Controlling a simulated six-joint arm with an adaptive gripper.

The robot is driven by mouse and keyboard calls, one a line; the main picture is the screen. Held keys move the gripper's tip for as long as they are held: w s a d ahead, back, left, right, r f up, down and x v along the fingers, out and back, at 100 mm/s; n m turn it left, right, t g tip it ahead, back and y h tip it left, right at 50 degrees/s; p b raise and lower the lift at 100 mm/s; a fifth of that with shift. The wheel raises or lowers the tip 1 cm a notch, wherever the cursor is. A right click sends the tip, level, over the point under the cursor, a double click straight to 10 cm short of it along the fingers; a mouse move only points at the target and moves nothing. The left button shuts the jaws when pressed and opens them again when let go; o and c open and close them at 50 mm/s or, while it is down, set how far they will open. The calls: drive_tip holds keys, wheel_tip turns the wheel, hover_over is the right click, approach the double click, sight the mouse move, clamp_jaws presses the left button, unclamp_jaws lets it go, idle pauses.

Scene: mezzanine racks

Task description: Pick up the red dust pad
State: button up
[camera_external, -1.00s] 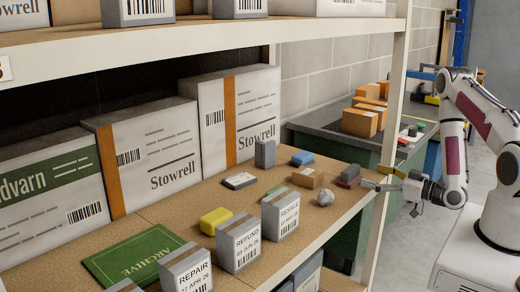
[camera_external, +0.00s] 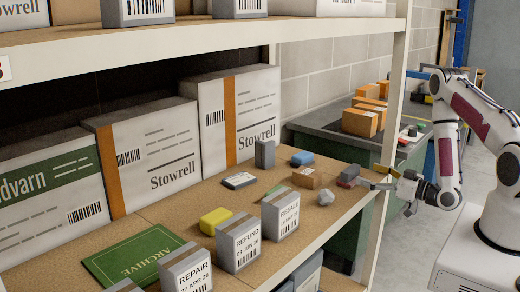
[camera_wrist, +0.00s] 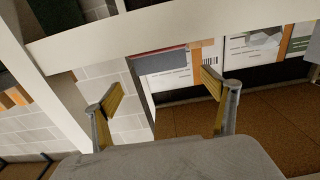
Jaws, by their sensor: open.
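The red dust pad (camera_external: 348,175) is a small dark-red and grey block near the right end of the lower shelf. It sits close to the shelf's front edge and post. My gripper (camera_external: 374,180) is open and empty just right of the pad, with its fingers pointing left towards it. Any gap between them is too small to judge. In the wrist view the two yellow-faced fingers are spread apart (camera_wrist: 161,90). A red and grey strip, likely the pad (camera_wrist: 162,52), shows above and between them, partly cut by the pale shelf edge.
A small cardboard box (camera_external: 307,178) and a grey faceted lump (camera_external: 326,197) are left of the pad. The white shelf post (camera_external: 387,130) stands beside my gripper. Large Stowrell cartons (camera_external: 150,155) line the shelf's back.

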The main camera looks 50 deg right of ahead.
sight(355, 170)
drive_tip(key=shift+w, duration=0.25)
drive_tip(key=shift+w+a, duration=0.2)
drive_tip(key=shift+w, duration=2.3)
drive_tip(key=c, duration=1.2)
